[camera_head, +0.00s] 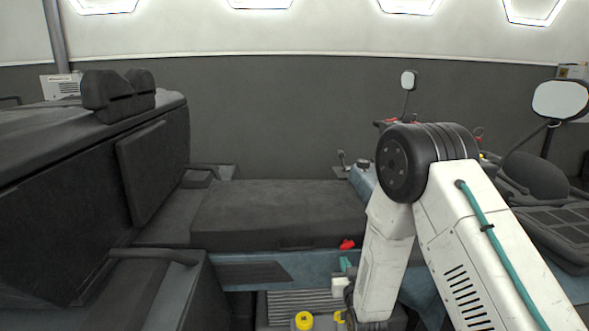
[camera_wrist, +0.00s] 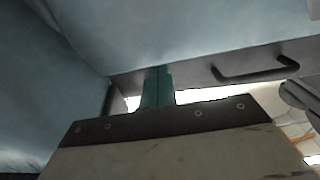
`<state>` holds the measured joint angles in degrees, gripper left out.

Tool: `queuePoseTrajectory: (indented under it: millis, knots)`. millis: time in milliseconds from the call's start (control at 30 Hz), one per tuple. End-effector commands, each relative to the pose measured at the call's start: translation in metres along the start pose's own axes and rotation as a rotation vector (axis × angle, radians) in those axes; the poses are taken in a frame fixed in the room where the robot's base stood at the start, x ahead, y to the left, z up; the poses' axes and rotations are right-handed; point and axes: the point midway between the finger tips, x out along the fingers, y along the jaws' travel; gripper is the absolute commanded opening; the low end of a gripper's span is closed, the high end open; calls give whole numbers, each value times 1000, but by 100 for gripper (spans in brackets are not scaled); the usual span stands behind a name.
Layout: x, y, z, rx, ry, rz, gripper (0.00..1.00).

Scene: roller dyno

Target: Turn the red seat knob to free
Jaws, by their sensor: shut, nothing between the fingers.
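The red seat knob (camera_head: 347,244) sits on the front edge below the dark seat cushion (camera_head: 285,210) in the head view. Its lever angle is too small to read. The knob is not visible in the wrist view.
A blue-grey panel (camera_head: 255,270) runs below the seat. A yellow knob (camera_head: 304,320) stands low in front. In the wrist view a dark bar handle (camera_wrist: 255,77) lies to the right of my fingers, with pale blue surfaces (camera_wrist: 190,35) close above.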

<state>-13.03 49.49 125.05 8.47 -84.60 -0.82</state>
Motion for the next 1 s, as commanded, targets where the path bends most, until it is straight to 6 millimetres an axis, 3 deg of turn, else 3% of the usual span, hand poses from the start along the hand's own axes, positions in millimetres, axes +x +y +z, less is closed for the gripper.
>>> queuePoseTrajectory:
  millis: [333,733,1000]
  knots:
    - [-38,0,0,0,-1,0,0]
    - [-44,1,0,13,-3,1,0]
    - [-50,2,0,325,-2,1,0]
